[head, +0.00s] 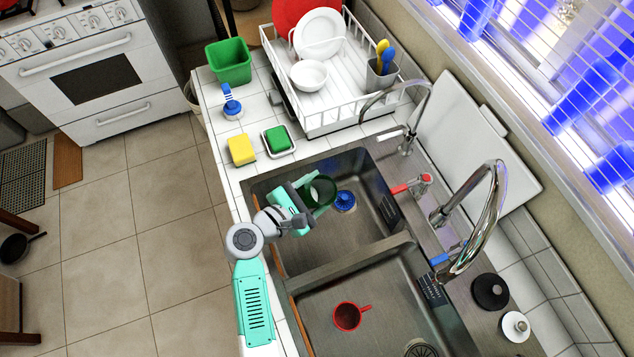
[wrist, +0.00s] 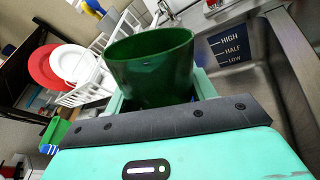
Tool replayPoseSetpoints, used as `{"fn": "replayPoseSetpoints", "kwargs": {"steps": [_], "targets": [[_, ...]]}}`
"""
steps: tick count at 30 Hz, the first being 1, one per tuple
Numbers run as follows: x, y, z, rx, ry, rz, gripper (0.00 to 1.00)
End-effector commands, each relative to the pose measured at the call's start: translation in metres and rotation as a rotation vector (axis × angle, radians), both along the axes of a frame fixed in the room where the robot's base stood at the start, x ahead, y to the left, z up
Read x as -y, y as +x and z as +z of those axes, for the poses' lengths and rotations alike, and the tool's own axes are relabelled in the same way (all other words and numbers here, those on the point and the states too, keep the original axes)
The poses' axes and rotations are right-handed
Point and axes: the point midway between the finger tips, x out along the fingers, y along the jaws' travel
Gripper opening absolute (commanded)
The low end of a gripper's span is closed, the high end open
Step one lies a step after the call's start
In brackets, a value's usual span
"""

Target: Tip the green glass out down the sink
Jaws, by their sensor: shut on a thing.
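My gripper (head: 306,198) is shut on the green glass (head: 322,188) and holds it over the far basin of the sink (head: 290,244). In the wrist view the green glass (wrist: 150,68) stands between my fingers with its open rim up and in sight. It looks roughly upright, perhaps a little tilted. I cannot see whether there is liquid in it. A blue drain piece (head: 344,202) lies in the basin just right of the glass in the head view.
A red mug (head: 347,316) stands in the near basin, beyond the divider (head: 345,262). Tall curved taps (head: 487,205) rise at the right edge. A white dish rack (head: 345,112), a yellow sponge (head: 242,149) and a green sponge (head: 277,138) are behind the sink.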

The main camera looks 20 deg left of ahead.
Motion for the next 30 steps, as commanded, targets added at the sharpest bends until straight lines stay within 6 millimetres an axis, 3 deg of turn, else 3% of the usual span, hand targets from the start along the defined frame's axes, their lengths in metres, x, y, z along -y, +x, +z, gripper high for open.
{"fn": "replayPoseSetpoints", "kwargs": {"steps": [1,9,13,19,30], "targets": [[0.001,0.000,0.008,0.010,0.110,-0.003,0.27],[-0.002,0.000,0.002,0.082,0.931,-0.005,0.27],[-0.005,0.000,0.001,0.105,1.204,-0.003,0.27],[-0.008,0.001,-0.002,0.120,1.384,0.000,0.27],[-0.009,0.001,-0.004,0.121,1.407,0.000,0.27]]}}
